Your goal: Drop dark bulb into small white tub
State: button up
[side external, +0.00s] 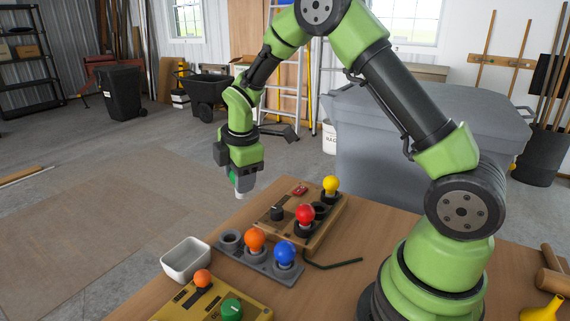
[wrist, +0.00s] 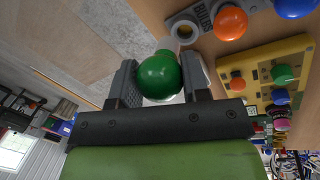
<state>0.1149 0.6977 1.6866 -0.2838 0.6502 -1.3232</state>
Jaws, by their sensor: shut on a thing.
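My gripper (side external: 240,178) is shut on a dark green bulb, held in the air beyond the grey socket block. In the wrist view the dark green bulb (wrist: 160,75) sits between the two jaws (wrist: 162,85), its pale base pointing away from my wrist. The small white tub (side external: 186,260) stands at the table's left edge in the side view, left of the socket block and nearer the camera than my gripper. Its inside looks empty. The bulb is apart from the tub.
The grey socket block (side external: 262,264) holds an orange bulb (side external: 255,239) and a blue bulb (side external: 284,252); its left socket (side external: 230,241) is empty. A wooden box behind carries a red bulb (side external: 305,214) and a yellow bulb (side external: 330,184). A yellow box (side external: 205,306) stands in front.

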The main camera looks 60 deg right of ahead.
jog(key=w+a+f+n+y, duration=0.15)
jog(key=w+a+n, duration=0.25)
jog(key=a+n, duration=0.8)
jog(key=shift+m+y, duration=0.3)
jog(key=shift+y, duration=0.15)
jog(key=shift+s+a+x, duration=0.1)
jog(key=shift+s+x, duration=0.1)
jog(key=shift+x, duration=0.9)
jog(key=shift+s+a+x, duration=0.1)
jog(key=shift+s+x, duration=0.1)
jog(key=shift+x, duration=0.95)
jog(key=shift+s+a+x, duration=0.1)
jog(key=shift+s+x, duration=0.15)
jog(key=shift+x, duration=0.85)
jog(key=shift+f, duration=0.1)
jog(key=o, duration=1)
jog(key=v, duration=1)
